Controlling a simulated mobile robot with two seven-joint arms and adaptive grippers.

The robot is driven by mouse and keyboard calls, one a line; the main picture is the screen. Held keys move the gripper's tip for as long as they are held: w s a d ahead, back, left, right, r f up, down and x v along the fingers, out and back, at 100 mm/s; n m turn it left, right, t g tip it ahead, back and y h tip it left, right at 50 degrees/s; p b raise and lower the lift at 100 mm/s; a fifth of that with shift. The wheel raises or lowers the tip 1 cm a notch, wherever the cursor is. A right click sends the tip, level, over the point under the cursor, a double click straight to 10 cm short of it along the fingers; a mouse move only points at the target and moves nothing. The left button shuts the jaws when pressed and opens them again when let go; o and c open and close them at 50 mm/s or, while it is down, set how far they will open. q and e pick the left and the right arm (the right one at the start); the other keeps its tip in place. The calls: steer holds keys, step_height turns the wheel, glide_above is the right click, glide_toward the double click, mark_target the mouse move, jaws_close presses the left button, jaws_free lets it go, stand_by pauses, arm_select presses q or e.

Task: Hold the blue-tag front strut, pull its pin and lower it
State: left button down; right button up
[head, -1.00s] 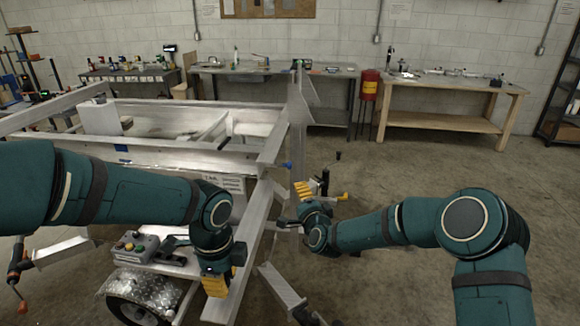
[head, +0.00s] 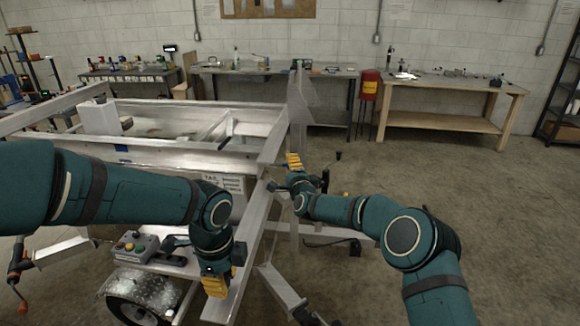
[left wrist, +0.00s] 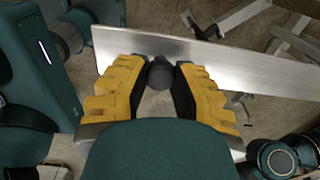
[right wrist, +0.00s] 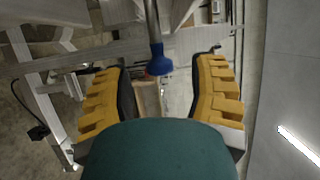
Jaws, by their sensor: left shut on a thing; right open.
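My left gripper (head: 216,285) is in front of a long slanting aluminium beam (head: 247,225). In the left wrist view its yellow fingers are shut on a dark round knob (left wrist: 160,74), with the bright metal beam (left wrist: 215,62) just behind. Whether this beam is the blue-tag strut, I cannot tell. My right gripper (head: 294,162) is at the front corner of the trailer frame. In the right wrist view it is open, and a blue-tipped rod (right wrist: 160,60) hangs between and beyond its fingers, with gaps on both sides. The head view does not show this tip now.
A grey control box with coloured buttons (head: 135,246) sits on the trailer above a wheel (head: 140,300). A blue mark (head: 121,148) is on the trailer rail. A metal piece (head: 278,285) stands low in front. The floor to the right is open; benches line the back wall.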

steer(key=shift+x, duration=1.15)
